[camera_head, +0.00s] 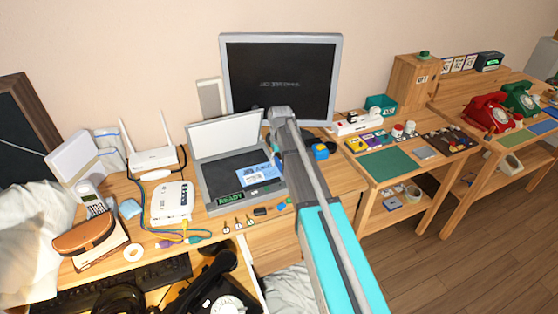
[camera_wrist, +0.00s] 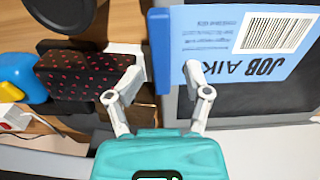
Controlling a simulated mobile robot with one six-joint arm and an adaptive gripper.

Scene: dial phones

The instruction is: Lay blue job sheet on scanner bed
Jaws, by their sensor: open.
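The blue job sheet (camera_head: 258,172) lies flat over the right part of the dark scanner bed (camera_head: 225,174); my arm hides part of its right side. In the wrist view the sheet (camera_wrist: 222,48) shows a barcode and large dark letters, with the grey-edged bed around it. A darker blue raised strip (camera_wrist: 160,50) stands at the sheet's edge. My gripper (camera_wrist: 163,69) is open, with a finger on each side of this strip. I cannot tell whether a finger touches it. My arm hides the gripper in the head view.
The scanner lid (camera_head: 225,133) stands open behind the bed. A green READY display (camera_head: 230,198) is on its front. A dark red-dotted block (camera_wrist: 85,75) is close beside my left finger, with a blue and yellow thing (camera_wrist: 18,78) beyond it. A monitor (camera_head: 280,80) stands behind.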

